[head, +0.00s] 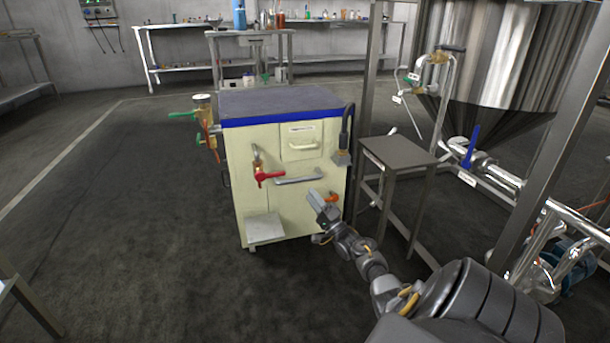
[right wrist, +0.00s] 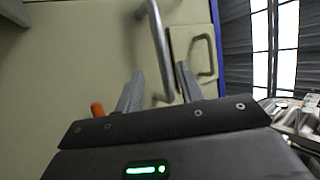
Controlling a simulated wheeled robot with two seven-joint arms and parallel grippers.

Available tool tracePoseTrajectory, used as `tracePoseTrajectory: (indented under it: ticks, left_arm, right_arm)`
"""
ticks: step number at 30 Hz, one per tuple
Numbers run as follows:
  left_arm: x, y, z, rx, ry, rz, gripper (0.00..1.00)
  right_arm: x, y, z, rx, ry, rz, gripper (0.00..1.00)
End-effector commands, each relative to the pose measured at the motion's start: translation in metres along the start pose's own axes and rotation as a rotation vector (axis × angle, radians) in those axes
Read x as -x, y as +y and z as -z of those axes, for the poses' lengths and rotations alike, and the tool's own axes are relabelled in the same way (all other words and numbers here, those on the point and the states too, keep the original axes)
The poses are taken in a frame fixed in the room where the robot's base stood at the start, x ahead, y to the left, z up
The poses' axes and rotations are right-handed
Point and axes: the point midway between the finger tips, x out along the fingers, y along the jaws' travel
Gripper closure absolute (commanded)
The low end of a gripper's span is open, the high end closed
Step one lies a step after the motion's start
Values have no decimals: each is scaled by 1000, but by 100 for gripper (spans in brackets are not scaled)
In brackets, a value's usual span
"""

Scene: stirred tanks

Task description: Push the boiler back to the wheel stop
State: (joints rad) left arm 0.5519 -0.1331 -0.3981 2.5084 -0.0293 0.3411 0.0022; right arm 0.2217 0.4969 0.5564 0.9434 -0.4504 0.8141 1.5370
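The boiler (head: 238,190) is a cream cabinet with a blue-edged dark top, standing on the floor in the middle of the head view. Its front has a grey bar handle (head: 298,179), a red-handled tap (head: 268,175) and a small drawer pull (head: 302,146). My right gripper (head: 315,195) is at the front's right side, close to the bar handle's right end. In the right wrist view its fingers are apart, and the bar handle (right wrist: 158,45) shows between them; I cannot tell whether they touch it. My left gripper is out of view. I cannot make out a wheel stop.
A small grey metal stand (head: 397,152) stands close to the boiler's right, beside a large steel tank (head: 500,60) on a frame. A workbench (head: 250,34) with bottles is behind. The floor to the left (head: 130,200) is clear.

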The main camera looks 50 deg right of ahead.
Motion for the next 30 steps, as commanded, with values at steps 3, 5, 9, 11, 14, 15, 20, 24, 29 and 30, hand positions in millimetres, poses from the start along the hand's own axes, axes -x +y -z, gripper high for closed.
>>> tracePoseTrajectory:
  ticks: [3,5,9,11,14,15,20,24,29,30]
  left_arm:
    - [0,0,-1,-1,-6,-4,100]
    - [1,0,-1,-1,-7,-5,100]
    - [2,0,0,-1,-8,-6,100]
    - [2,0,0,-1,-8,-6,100]
    - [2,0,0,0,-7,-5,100]
    - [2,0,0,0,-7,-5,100]
    - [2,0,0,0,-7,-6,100]
    - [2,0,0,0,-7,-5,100]
    - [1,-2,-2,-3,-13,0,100]
    - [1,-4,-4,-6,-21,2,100]
  right_arm:
    - [14,-1,0,0,0,-1,62]
    - [19,-1,0,0,0,0,62]
    - [24,0,0,-1,0,0,62]
    - [25,0,0,-1,0,0,62]
    - [24,0,0,-1,0,0,62]
    - [24,0,0,-1,0,0,62]
    - [24,0,0,-1,0,1,62]
    - [24,0,0,0,0,1,62]
    - [18,-9,-11,31,-19,16,62]
    - [13,-17,-21,59,-37,31,62]
